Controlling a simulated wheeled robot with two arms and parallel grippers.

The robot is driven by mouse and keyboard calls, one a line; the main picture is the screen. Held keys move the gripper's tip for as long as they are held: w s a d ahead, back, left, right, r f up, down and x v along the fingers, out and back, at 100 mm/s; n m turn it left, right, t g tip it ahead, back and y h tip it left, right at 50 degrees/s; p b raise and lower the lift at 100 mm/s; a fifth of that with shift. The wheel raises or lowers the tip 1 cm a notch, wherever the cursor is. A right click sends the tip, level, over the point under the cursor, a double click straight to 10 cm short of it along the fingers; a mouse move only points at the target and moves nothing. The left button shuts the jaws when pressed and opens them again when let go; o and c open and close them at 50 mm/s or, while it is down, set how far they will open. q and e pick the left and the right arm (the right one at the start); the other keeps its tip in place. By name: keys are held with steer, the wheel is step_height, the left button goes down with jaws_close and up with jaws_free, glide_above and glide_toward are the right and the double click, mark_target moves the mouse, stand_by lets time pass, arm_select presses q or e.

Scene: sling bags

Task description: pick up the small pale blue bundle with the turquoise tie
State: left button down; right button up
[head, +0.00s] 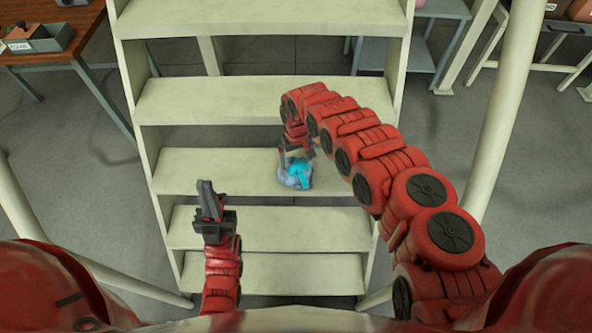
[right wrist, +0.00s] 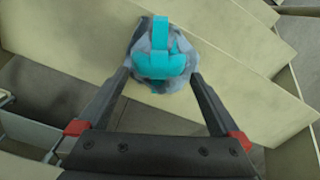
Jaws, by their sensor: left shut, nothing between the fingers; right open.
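The small pale blue bundle (head: 295,178) with the turquoise tie (head: 299,170) sits on a middle step of the pale shelf ladder in the head view. In the right wrist view the bundle (right wrist: 145,48) and its turquoise tie (right wrist: 163,62) lie at the far end of the fingers. My right gripper (right wrist: 160,85) is open, its fingertips on either side of the bundle's near part; I cannot tell whether they touch it. My left gripper (head: 205,186) is shut and empty, left of the bundle and apart from it.
The pale stepped shelf (head: 215,171) has several treads, mostly bare. A wooden table (head: 62,52) with a grey bin (head: 38,38) stands at the far left. A grey-blue table (head: 430,55) stands behind at the right. Pale poles (head: 506,95) flank the shelf.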

steer(key=shift+f, duration=0.55)
steer(key=shift+r, duration=0.1)
jaws_close()
